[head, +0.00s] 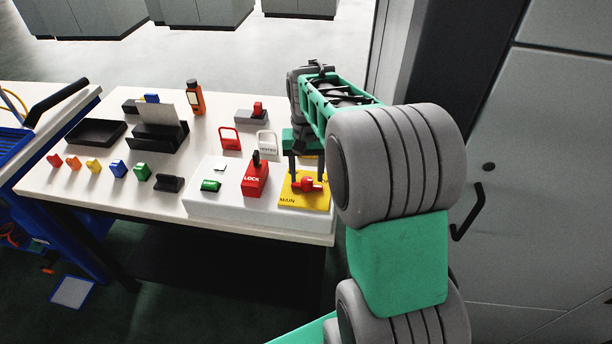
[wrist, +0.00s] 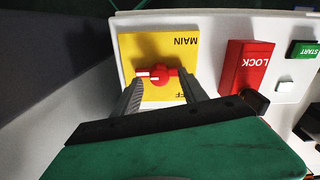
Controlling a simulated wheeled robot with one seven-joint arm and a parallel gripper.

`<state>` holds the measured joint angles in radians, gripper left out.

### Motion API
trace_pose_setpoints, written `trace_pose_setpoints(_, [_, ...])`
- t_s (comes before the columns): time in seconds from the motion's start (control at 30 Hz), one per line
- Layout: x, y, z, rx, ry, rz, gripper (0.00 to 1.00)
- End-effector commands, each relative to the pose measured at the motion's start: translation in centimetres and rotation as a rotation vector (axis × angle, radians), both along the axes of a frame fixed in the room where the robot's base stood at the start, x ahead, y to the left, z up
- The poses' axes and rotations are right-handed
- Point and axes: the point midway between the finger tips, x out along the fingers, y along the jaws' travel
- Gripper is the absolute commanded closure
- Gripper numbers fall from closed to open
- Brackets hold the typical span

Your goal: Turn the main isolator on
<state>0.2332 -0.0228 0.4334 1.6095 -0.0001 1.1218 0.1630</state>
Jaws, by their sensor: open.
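The main isolator is a yellow plate (head: 314,200) marked MAIN with a red rotary handle (head: 307,185), at the right end of a white panel box. In the wrist view the yellow plate (wrist: 134,48) appears upside down, and the red handle (wrist: 157,74) lies crosswise with a white mark at its left end. Letters "FF" show at the plate's lower edge, partly hidden. My gripper (head: 306,171) is open above the plate. In the wrist view its fingers (wrist: 161,87) stand either side of the handle's ends; contact cannot be told.
A red LOCK block (head: 255,182) with a black lever and a green START button (head: 210,185) sit left of the isolator. Red (head: 230,138) and white (head: 267,142) padlock-shaped tags lie behind. Several coloured pieces and a black tray (head: 95,131) occupy the table's left.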

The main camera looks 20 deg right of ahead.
Motion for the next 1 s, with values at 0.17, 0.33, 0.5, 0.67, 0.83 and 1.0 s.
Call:
trace_pose_setpoints(0.17, [0.2,0.0,3.7,-0.002,-0.007,0.0,0.5])
trace_pose_setpoints(0.33, [0.1,0.0,6.1,-0.001,-0.004,0.0,0.5])
trace_pose_setpoints(0.5, [0.0,0.0,6.5,0.0,-0.001,0.0,0.5])
trace_pose_setpoints(0.67, [0.0,0.0,6.5,0.0,-0.001,0.0,0.5])
trace_pose_setpoints(0.83, [-0.5,0.6,6.7,-0.003,-0.016,0.019,0.5])
trace_pose_setpoints(1.0, [-4.2,4.2,7.6,-0.025,-0.11,0.134,0.5])
